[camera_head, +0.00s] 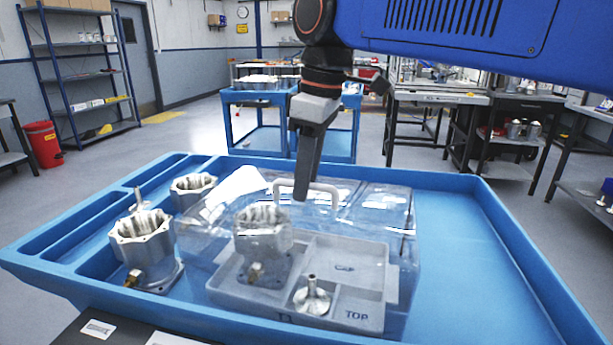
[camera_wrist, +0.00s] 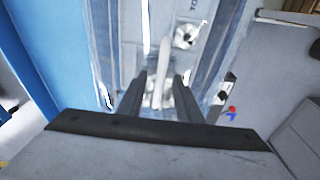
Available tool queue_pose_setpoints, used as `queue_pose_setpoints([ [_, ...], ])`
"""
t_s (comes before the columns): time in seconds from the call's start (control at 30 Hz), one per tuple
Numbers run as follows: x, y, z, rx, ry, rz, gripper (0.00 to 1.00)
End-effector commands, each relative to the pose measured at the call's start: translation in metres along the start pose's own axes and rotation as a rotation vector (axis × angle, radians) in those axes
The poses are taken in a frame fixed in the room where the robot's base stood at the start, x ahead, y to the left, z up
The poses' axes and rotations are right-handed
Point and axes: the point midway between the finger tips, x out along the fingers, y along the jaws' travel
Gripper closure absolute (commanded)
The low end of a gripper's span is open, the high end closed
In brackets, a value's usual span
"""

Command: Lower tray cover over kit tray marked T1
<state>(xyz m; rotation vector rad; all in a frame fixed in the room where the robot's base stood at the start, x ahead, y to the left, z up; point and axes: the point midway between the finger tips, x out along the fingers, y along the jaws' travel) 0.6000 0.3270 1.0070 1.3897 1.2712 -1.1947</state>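The clear tray cover (camera_head: 400,225) with a white loop handle (camera_head: 325,188) is upright around and above the grey kit tray (camera_head: 368,255). Whether its lower rim touches anything is hard to tell through the clear walls. The kit tray holds a machined housing (camera_head: 263,232) at left and a small flanged metal part (camera_head: 312,297) at front; its floor reads CAP and TOP. Its front mark is mostly cut off. My gripper (camera_head: 302,196) points down at the handle.
The kit tray is in a big blue tray (camera_head: 525,262) with raised walls. Two more housings, one in front (camera_head: 142,240) and one behind (camera_head: 193,187), stand left of the cover. The blue tray's right side is bare. Blue carts and benches stand farther back.

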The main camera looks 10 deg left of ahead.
Motion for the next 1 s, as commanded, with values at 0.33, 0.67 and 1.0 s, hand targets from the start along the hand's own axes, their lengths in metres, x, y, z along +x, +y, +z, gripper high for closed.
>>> queue_pose_setpoints([
  [0.33, -0.006, 0.0, 0.0, 0.0, 0.0, 0.0, 0.68],
  [0.67, -0.062, 0.001, -0.001, 0.0, 0.001, 0.001, 0.68],
  [1.0, -0.13, 0.001, -0.001, 0.0, 0.002, 0.001, 0.68],
])
